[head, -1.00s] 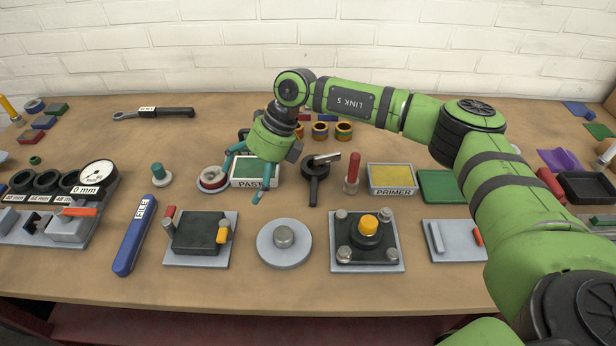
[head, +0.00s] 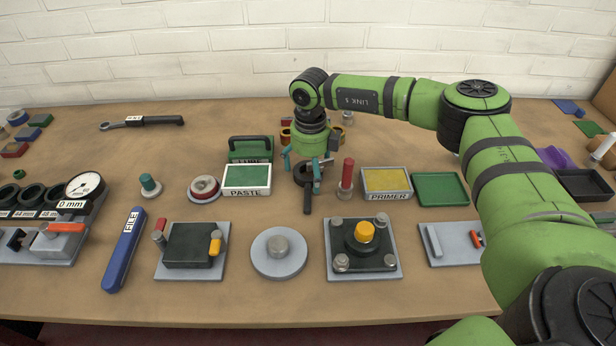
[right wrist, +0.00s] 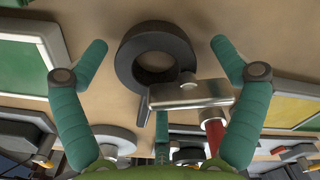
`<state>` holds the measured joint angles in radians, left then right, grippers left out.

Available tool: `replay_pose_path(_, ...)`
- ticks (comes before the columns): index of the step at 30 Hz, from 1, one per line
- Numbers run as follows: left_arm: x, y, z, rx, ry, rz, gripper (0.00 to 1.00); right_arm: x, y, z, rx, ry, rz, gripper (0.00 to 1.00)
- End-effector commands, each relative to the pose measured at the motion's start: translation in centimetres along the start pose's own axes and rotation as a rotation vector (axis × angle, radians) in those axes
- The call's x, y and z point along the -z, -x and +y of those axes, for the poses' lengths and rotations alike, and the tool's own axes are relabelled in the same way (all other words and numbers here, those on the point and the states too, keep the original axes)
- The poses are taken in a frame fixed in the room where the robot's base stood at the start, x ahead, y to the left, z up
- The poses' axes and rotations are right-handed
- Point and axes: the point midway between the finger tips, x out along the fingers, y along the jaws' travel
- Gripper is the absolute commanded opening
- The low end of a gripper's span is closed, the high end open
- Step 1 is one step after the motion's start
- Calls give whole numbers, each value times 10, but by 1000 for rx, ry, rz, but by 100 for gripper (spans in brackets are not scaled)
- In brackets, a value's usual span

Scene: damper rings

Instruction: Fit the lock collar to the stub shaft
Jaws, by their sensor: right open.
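The lock collar (head: 307,201) is a dark ring with a clamp lever, lying on the bench between the paste tray and a red-handled tool. In the right wrist view the fingers (right wrist: 159,47) stand on either side of the ring, with gaps on both sides. A short grey stub on a round plate (head: 278,246), apparently the stub shaft, stands nearer the front edge. My left gripper is out of view.
The paste tray (head: 246,193) is close left of the collar. The red-handled tool (head: 347,176) and the primer tray (head: 387,196) are close on its right. A plate with a yellow-capped post (head: 365,233) stands right of the stub. Bare bench lies between collar and stub.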

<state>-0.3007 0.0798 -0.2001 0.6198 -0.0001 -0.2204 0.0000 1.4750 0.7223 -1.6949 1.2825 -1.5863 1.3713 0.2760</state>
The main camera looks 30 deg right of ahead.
Motion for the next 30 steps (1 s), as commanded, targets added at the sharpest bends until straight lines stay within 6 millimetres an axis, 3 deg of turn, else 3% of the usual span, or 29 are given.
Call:
replay_pose_path(5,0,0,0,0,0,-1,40,0,-1,0,0,1,0,96)
replay_pose_path(11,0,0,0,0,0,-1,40,0,-1,0,0,1,1,20)
replay_pose_path(23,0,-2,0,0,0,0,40,0,4,0,0,1,1,18)
replay_pose_path(30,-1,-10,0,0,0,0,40,-2,46,0,0,0,-7,18)
